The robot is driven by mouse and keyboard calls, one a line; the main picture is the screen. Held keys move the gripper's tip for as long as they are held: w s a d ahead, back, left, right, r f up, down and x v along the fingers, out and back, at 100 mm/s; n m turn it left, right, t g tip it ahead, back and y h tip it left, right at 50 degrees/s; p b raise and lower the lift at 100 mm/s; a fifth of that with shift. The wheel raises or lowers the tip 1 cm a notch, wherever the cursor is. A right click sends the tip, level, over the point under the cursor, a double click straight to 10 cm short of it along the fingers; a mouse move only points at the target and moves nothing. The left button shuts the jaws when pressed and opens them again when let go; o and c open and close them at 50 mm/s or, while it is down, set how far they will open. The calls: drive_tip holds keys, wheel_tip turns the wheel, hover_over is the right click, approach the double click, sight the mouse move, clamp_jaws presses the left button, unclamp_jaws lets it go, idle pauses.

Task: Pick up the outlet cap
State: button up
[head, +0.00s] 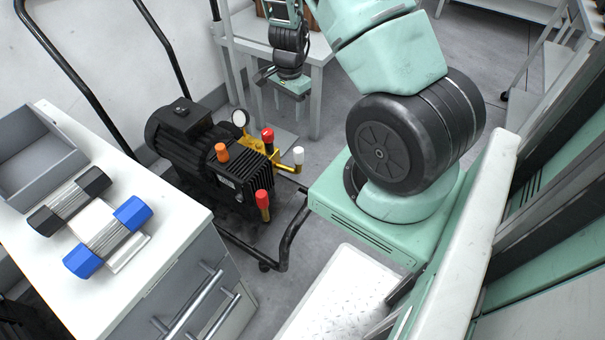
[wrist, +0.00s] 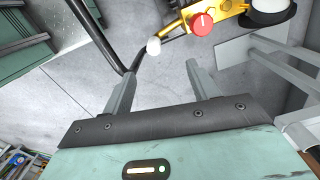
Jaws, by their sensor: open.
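The black vacuum pump (head: 215,165) carries several coloured caps on its brass and black fittings. There is an orange cap (head: 221,151), a red cap (head: 267,135), a lower red cap (head: 262,198) and a white cap (head: 298,155) at the right end of the brass pipe. I cannot tell which is the outlet cap. My gripper (head: 288,101) hangs behind the pump, apart from it. In the wrist view my gripper (wrist: 161,72) is open, with nothing between its fingers. The white cap (wrist: 153,46) appears just beyond the fingertips, and a red cap (wrist: 202,24) to its right.
A black tubular cart frame (head: 292,235) surrounds the pump. A white cabinet (head: 185,220) at left holds a grey bin (head: 35,150) and two dumbbell-shaped parts (head: 107,237). A white table (head: 318,75) stands behind my gripper. Grey floor lies around the cart.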

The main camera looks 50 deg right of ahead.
sight(299, 149)
drive_tip(key=shift+m, duration=0.5)
drive_tip(key=f+b, duration=0.1)
drive_tip(key=f, duration=0.3)
drive_tip(key=s+d+f+b, duration=0.1)
drive_tip(key=f+b, duration=0.1)
drive_tip(key=f, duration=0.2)
drive_tip(key=d+f+b, duration=0.1)
drive_tip(key=f, duration=0.4)
drive_tip(key=shift+s+d+f, duration=0.1)
drive_tip(key=shift+s+d, duration=0.05)
drive_tip(key=shift+s, duration=0.15)
drive_tip(key=shift+s+a+f+b, duration=0.1)
drive_tip(key=shift+a+f+b, duration=0.1)
drive_tip(key=shift+f+b, duration=0.95)
drive_tip(key=shift+s+a+f+b, duration=0.15)
drive_tip(key=shift+f+b, duration=0.25)
drive_tip(key=shift+f, duration=1.4)
drive_tip(key=c, duration=1.1)
